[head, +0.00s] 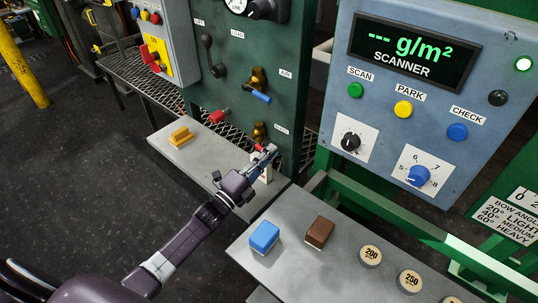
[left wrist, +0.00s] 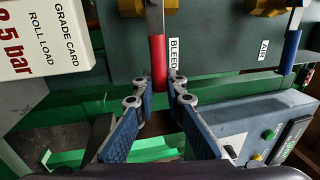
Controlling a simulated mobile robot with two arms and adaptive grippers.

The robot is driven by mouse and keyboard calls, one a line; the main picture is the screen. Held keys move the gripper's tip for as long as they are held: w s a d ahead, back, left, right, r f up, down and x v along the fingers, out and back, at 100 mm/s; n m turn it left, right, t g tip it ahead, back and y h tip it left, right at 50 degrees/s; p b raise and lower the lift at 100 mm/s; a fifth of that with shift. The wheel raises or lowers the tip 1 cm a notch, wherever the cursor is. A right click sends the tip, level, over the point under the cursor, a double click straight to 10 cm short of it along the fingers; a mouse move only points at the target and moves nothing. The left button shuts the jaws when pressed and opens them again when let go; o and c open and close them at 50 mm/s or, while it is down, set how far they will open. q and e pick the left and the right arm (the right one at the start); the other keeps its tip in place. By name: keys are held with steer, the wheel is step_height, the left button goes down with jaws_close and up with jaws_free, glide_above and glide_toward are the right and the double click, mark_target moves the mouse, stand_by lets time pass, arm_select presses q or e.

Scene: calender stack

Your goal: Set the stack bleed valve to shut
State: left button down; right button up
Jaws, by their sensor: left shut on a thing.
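The bleed valve has a brass body (head: 260,130) low on the green panel, beside its BLEED label. Its lever with a red grip (left wrist: 158,62) shows in the left wrist view beside the label, its end between my fingertips. My left gripper (head: 268,154) is at this lever in the head view and covers most of it. In the left wrist view my left gripper (left wrist: 158,100) is shut on the red grip. My right gripper is in neither view.
Above is the AIR valve with a blue lever (head: 258,97). Another red handle (head: 219,114) sticks out to the left. A yellow block (head: 181,137) lies on the grey ledge. A grade card (left wrist: 45,35) is close by. Blue (head: 264,236) and brown (head: 320,232) blocks lie on the front table.

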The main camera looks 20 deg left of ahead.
arm_select(q)
steer(key=shift+f, duration=0.2)
steer(key=c, duration=2)
jaws_free()
steer(key=shift+o, duration=0.2)
steer(key=shift+r, duration=0.1)
steer(key=shift+s, duration=0.1)
steer(key=v, duration=1.2)
